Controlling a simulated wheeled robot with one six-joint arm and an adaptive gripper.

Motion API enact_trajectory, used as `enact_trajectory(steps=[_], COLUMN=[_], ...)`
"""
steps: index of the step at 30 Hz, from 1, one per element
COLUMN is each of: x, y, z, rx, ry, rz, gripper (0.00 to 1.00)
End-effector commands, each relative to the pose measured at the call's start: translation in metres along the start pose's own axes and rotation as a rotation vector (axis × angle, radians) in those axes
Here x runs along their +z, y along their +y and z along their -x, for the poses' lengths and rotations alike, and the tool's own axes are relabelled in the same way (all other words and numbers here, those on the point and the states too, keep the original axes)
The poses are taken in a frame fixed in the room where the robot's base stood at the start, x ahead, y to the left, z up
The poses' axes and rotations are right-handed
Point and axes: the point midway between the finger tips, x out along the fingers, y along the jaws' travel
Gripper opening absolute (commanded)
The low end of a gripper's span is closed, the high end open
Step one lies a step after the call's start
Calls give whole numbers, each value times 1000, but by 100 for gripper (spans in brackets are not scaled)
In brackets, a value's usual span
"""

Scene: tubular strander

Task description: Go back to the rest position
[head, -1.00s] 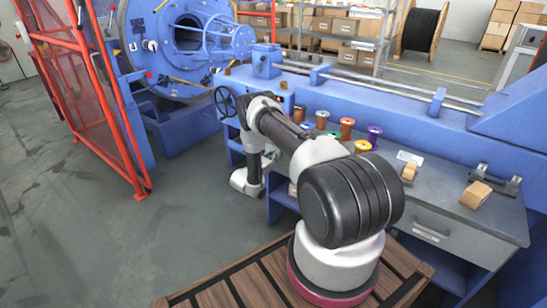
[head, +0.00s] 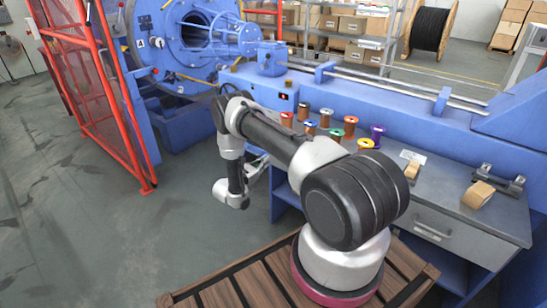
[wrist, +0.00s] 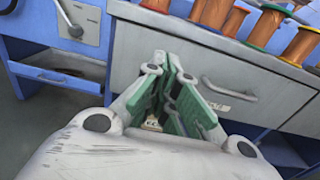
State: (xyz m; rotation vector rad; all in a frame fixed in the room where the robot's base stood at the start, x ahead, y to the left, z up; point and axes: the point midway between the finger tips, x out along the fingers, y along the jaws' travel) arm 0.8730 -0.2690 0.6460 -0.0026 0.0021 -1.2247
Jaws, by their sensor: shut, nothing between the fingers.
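My gripper (wrist: 168,60) shows in the wrist view with its green-padded fingers shut and nothing between them. It points towards the grey front of a workbench drawer (wrist: 240,62) and touches nothing that I can see. In the head view my arm is bent out to the left of the bench, with the wrist hanging low over the floor beside it. The gripper itself is hard to make out there, against the blue bench side.
Several coloured spools stand on the workbench (head: 440,190), among them a purple-topped spool (head: 376,133). A cardboard piece (head: 478,195) lies at the right. A red mesh guard (head: 90,90) and the blue strander (head: 190,40) stand at left. The floor (head: 90,220) at left is clear.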

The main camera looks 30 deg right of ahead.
Motion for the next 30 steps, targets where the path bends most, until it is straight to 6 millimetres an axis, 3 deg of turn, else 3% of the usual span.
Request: enact_trajectory(steps=[6,14,17,22,25,30], x=[0,-5,-16,-33,-10,46], y=[0,-3,-24,-89,-126,-160], z=[26,28,25,28,31,42], rx=[1,-11,-82,-265,-433,-656], ry=[-1,21,60,138,190,259], rz=[0,1,10,52,22,-89], gripper=[0,0,0,0,0,0])
